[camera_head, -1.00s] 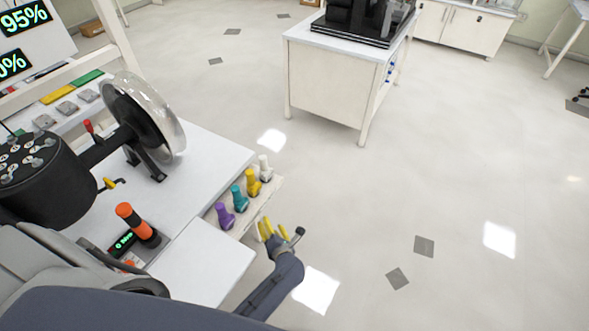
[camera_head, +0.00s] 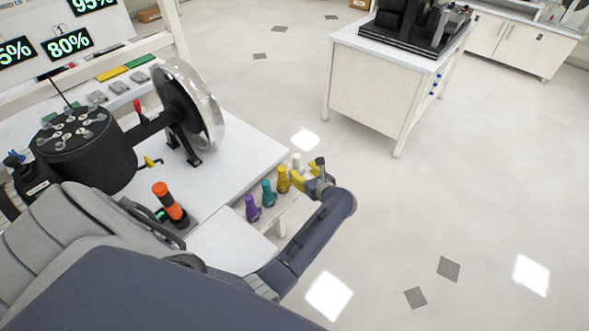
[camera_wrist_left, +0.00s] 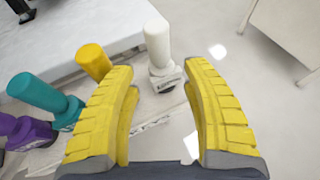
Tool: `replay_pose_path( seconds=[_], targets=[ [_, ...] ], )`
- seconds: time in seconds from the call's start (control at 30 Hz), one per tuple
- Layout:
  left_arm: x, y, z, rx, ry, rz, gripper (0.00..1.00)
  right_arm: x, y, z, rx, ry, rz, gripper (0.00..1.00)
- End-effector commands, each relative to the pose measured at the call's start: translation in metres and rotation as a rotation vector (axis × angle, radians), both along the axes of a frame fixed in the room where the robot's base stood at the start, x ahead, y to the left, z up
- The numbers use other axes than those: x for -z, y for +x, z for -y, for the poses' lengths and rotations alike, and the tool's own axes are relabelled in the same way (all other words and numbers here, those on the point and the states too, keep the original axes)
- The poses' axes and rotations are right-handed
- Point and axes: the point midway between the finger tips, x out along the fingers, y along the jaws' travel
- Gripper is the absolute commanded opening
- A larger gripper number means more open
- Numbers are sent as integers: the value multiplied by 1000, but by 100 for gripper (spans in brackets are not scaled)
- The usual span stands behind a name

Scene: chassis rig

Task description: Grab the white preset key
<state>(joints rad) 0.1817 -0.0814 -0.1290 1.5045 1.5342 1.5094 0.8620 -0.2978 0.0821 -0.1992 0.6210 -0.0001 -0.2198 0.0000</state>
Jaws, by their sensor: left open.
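The white preset key (camera_head: 296,161) stands at the far end of a row of colored keys on the rig's side ledge. It also shows in the left wrist view (camera_wrist_left: 160,52), upright, ahead of and between my open yellow fingers, with a dark mark on its base. My left gripper (camera_head: 306,175) is open and close beside the white key, partly covering it in the head view. In the left wrist view the two fingers (camera_wrist_left: 163,100) frame the key with nothing gripped. My right gripper is not in view.
The yellow key (camera_head: 283,179), teal key (camera_head: 268,193) and purple key (camera_head: 252,208) stand beside the white one in the row. An orange-topped lever (camera_head: 168,200) and a clear-rimmed wheel (camera_head: 195,105) are on the white worktop. Open floor lies to the right.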

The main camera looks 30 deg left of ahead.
Motion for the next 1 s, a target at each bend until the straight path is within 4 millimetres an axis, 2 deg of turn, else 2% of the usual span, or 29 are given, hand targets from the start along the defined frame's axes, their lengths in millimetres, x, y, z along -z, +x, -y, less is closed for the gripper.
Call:
replay_pose_path(
  seconds=[0.6, 0.97, 1.0],
  targets=[
    [23, 28, -48, 3, 4, -3, 48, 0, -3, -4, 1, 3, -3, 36],
    [25, 29, -52, 3, 3, -3, 49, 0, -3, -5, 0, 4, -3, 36],
    [25, 29, -51, 3, 3, -3, 45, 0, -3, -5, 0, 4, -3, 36]
  ],
)
